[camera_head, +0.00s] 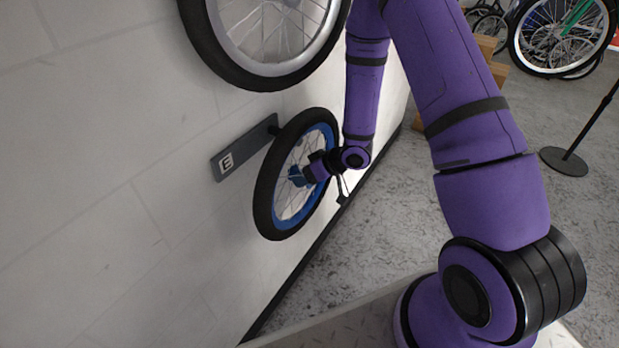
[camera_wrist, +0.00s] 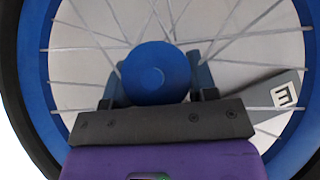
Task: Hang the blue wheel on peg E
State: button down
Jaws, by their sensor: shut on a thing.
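The blue wheel (camera_head: 328,133) has a blue rim, a black tyre and a blue hub. It stands upright close to the wall, beside the grey plate marked E (camera_head: 228,163). My gripper (camera_head: 301,175) is shut on the wheel's blue hub, which the wrist view shows between the two fingers (camera_wrist: 157,88). The peg's dark end shows at the plate's right end, by the tyre's upper left edge. Whether the wheel touches or rests on the peg I cannot tell. The E plate also shows through the spokes in the wrist view (camera_wrist: 262,103).
A larger wheel with a silver rim (camera_head: 277,69) hangs on the wall just above. A black stand base (camera_head: 564,161) and bicycles (camera_head: 561,35) are at the right. Wooden boxes (camera_head: 486,46) stand behind my arm. The grey floor (camera_head: 400,200) beside the wall is clear.

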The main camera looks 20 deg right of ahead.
jog(key=shift+w+a, duration=0.7)
jog(key=shift+w, duration=0.3)
jog(key=shift+w+a+f, duration=0.3)
jog(key=shift+w+f, duration=0.2)
jog(key=shift+f, duration=0.3)
jog(key=shift+f, duration=0.1)
jog(key=shift+c, duration=1.7)
grip_release()
jog(key=shift+s, duration=0.1)
jog(key=v, duration=1)
jog(key=shift+d+r, duration=0.25)
jog(key=shift+r, duration=0.1)
